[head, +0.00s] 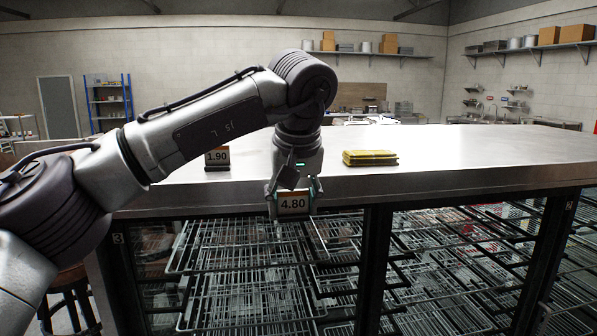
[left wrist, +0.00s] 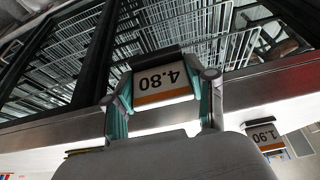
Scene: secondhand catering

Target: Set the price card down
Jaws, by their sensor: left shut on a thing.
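The price card reading 4.80 (head: 293,203) is white and orange with a dark base. My left gripper (head: 292,200) is shut on it, with a finger at each side. In the head view the card appears in front of the counter's front edge, over the wire racks. The left wrist view shows the card (left wrist: 161,83) upside down between the two fingers (left wrist: 163,97). Another price card reading 1.90 (head: 217,157) stands on the steel counter top (head: 450,155) to the left; it also shows in the left wrist view (left wrist: 265,138). My right gripper is not in view.
A yellow flat stack (head: 369,157) lies on the counter, right of my left gripper. Below the counter are wire racks (head: 245,260) between dark posts (head: 373,265). The counter's right part is clear. Wall shelves with boxes are far behind.

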